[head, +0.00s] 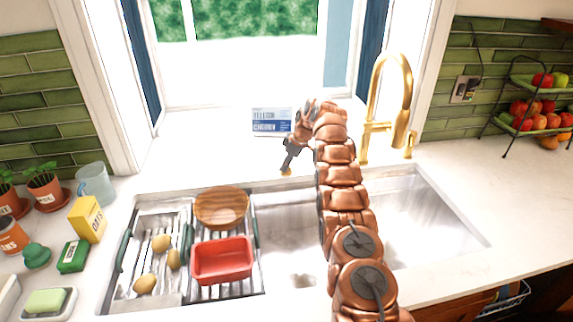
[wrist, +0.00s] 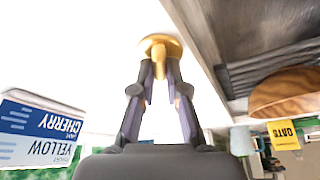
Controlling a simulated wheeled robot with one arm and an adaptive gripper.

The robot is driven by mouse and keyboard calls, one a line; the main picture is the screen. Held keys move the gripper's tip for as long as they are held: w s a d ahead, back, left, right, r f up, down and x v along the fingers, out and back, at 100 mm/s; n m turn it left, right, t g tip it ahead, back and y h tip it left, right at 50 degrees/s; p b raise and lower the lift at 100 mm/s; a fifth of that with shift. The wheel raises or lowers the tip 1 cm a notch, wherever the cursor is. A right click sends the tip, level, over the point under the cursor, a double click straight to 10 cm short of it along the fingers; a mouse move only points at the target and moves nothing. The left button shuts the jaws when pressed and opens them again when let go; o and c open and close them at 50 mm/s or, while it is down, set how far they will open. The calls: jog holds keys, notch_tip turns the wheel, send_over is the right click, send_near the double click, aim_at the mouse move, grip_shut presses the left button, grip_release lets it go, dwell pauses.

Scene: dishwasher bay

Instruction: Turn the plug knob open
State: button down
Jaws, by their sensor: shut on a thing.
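The plug knob (head: 286,173) is a small gold piece on the white counter behind the sink, just left of the middle of the head view. In the wrist view the gold knob (wrist: 159,46) shows a round base and a short bar, at top centre. My gripper (head: 287,167) reaches down to it from above. In the wrist view both dark fingers of my gripper (wrist: 160,70) meet the knob's bar from either side and are shut on it. The fingertips cover part of the bar. I cannot tell how far the knob is turned.
A gold faucet (head: 387,105) stands right of my arm. A blue and white box labelled Yellow Cherry (head: 271,121) stands behind the gripper. A wooden bowl (head: 221,207), a red tub (head: 222,260) and several potatoes sit on the rack over the left basin (head: 150,294).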

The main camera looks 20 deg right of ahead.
aim_at(291, 171)
jog(key=shift+a, duration=0.1)
jog(key=c, duration=1.2)
grip_release()
jog(key=shift+s+d+r, duration=0.1)
jog(key=shift+d+r, duration=0.1)
jog(key=shift+r, duration=0.25)
jog(key=shift+s+d+r, duration=0.1)
jog(key=shift+d+r, duration=0.05)
jog(key=shift+d, duration=0.05)
jog(key=shift+s+d, duration=0.45)
jog(key=shift+d, duration=0.25)
jog(key=shift+s+d, duration=0.35)
jog(key=shift+s, duration=0.2)
jog(key=shift+s+d, duration=1.45)
jog(key=shift+d, duration=0.25)
jog(key=shift+s+d, duration=1.45)
jog(key=shift+d, duration=0.2)
